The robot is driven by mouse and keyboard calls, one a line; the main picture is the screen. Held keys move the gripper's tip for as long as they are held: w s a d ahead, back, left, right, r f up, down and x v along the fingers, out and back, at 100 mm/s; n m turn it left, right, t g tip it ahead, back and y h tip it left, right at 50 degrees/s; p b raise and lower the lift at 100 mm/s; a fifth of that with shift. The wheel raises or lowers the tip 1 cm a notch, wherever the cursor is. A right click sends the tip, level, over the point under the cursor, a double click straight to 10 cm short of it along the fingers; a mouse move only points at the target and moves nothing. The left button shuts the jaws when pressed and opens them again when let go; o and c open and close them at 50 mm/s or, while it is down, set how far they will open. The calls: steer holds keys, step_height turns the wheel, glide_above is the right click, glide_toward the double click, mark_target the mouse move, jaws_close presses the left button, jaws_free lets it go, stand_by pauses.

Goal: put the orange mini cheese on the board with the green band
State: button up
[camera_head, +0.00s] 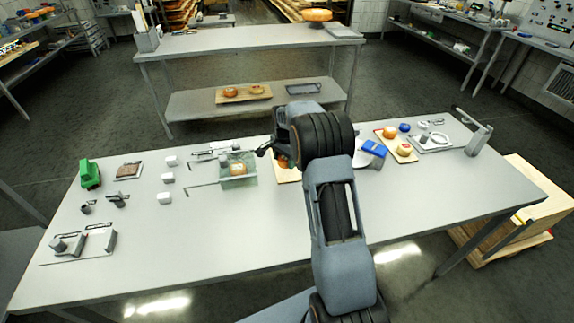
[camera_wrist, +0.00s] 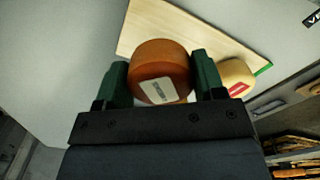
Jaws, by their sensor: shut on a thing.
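My gripper (camera_wrist: 160,80) is shut on the orange mini cheese (camera_wrist: 165,62), a round dark-orange wheel with a pale label, with one green finger on each side. Below the cheese in the wrist view lies a pale wooden board (camera_wrist: 150,32). A green band (camera_wrist: 263,69) shows at the board's right corner. I cannot tell whether the cheese touches the board. In the head view a bit of the orange cheese (camera_head: 282,162) shows beside my arm, which hides much of the board (camera_head: 288,175).
A yellow cheese with a red label (camera_wrist: 237,76) is close to the right finger. To the right, another board (camera_head: 388,137) carries small cheeses near a blue object (camera_head: 374,147). White blocks (camera_head: 165,179) stand left.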

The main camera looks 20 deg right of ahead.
mark_target(287, 172)
steer(key=shift+w+d+f, duration=0.1)
steer(key=shift+d+f, duration=0.2)
steer(key=shift+f, duration=0.05)
steer(key=shift+d+f, duration=0.1)
steer(key=shift+f, duration=1.55)
steer(key=shift+f, duration=0.1)
steer(key=shift+f, duration=0.15)
steer(key=o, duration=1)
